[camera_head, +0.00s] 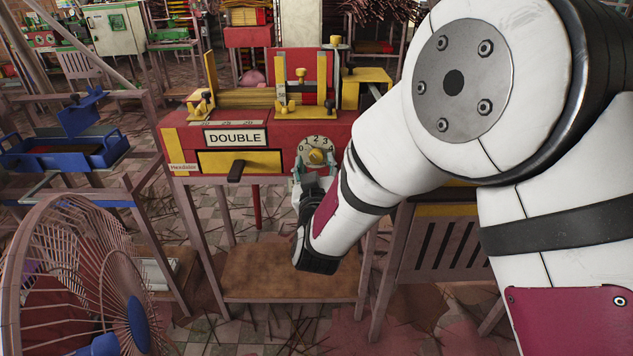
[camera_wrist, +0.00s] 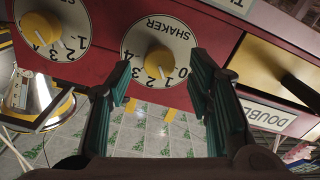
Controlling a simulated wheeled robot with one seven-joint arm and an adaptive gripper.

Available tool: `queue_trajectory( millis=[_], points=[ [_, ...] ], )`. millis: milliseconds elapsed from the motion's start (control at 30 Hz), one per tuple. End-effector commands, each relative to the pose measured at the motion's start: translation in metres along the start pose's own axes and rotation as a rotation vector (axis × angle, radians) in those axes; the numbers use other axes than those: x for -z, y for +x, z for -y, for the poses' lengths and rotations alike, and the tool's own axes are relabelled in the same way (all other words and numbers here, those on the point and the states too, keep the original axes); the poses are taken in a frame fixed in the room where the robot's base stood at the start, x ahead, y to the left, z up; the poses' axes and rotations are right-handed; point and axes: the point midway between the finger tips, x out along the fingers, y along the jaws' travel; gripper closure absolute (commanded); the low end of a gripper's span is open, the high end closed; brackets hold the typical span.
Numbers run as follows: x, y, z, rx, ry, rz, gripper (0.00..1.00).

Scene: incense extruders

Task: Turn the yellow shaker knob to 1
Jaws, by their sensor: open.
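The shaker dial (camera_wrist: 182,38) is a white disc with numbers and the word SHAKER, upside down in the wrist view. Its yellow knob (camera_wrist: 158,62) sits at the centre. In the head view the yellow knob (camera_head: 316,156) is on the front of the red machine (camera_head: 350,122). My gripper (camera_wrist: 160,72) is open, and its two dark green fingers appear on either side of the knob; contact is not visible. In the head view my gripper (camera_head: 314,168) is just in front of the dial, partly hidden by my arm.
A second white dial with a yellow knob (camera_wrist: 40,28) is left of the shaker dial in the wrist view. A yellow drawer with a dark handle (camera_head: 237,170) is under the DOUBLE label. A fan (camera_head: 85,285) stands at the lower left. A wooden shelf (camera_head: 285,272) is below.

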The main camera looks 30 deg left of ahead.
Motion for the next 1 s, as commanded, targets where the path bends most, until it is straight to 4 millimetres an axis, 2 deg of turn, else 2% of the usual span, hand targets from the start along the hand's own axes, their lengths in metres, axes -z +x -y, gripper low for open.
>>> queue_trajectory(
  millis=[300,500,700,1000],
  points=[
    [0.001,-0.065,0.000,0.001,0.000,0.000,0.53],
    [0.000,-0.092,0.001,0.001,0.000,0.000,0.53],
    [0.000,-0.100,0.000,-0.001,0.001,0.000,0.53],
    [0.000,-0.100,0.000,-0.001,0.001,0.000,0.53]
  ],
)
